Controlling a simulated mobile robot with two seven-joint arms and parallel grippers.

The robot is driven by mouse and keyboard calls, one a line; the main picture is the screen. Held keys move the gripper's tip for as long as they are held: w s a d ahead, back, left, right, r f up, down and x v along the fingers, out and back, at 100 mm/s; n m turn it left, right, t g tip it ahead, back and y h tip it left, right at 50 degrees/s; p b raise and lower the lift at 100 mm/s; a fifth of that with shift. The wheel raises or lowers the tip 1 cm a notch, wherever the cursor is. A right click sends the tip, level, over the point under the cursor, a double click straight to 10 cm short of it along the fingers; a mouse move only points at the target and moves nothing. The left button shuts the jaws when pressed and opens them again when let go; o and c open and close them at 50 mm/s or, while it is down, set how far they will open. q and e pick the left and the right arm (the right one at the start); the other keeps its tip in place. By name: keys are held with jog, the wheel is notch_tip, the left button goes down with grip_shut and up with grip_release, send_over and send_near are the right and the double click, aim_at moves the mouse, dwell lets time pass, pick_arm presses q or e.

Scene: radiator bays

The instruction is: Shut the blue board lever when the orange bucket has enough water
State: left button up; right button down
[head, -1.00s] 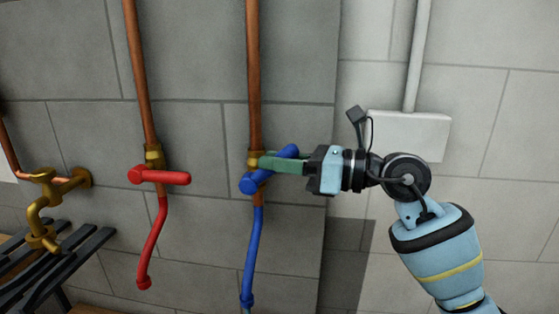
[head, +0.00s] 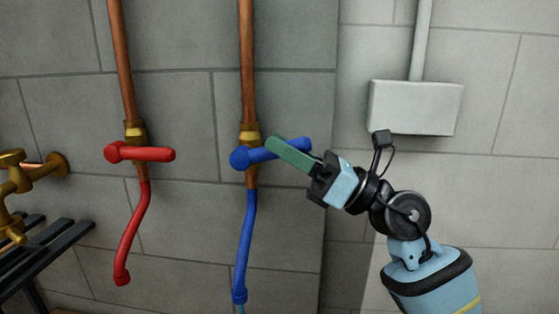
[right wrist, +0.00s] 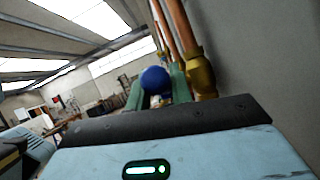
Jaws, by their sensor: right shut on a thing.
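The blue lever (head: 258,155) sits on a brass valve on the right-hand copper pipe. It points right, tilted slightly up. My right gripper (head: 282,148) is shut on its handle, with green fingers slanting up-left across it. In the right wrist view the fingers stand either side of the lever's round blue end (right wrist: 155,80). A blue spout hose (head: 246,240) hangs below the valve, with a pale blue stream (head: 240,309) just showing under its mouth. The orange bucket is out of view, so its water level cannot be seen. My left gripper is not in view.
A red lever (head: 145,154) with a red hose stands on the left copper pipe, pointing right, level. A brass tap (head: 15,180) and dark slatted rack (head: 45,255) are at far left. A grey wall box (head: 415,107) is above my right arm.

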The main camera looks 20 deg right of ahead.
jog(key=shift+d+f+t+y+b, duration=0.1)
jog(key=shift+f+t+y+b, duration=0.35)
jog(key=shift+f+b, duration=0.4)
jog(key=shift+m+t+y+b, duration=0.3)
jog(key=shift+t+b, duration=0.15)
jog(key=shift+b, duration=0.6)
jog(key=shift+f+t+y+b, duration=0.15)
jog(key=shift+t+y+b, duration=0.2)
jog(key=shift+b, duration=0.45)
jog(key=c, duration=1.3)
grip_release()
jog(key=shift+o, duration=0.2)
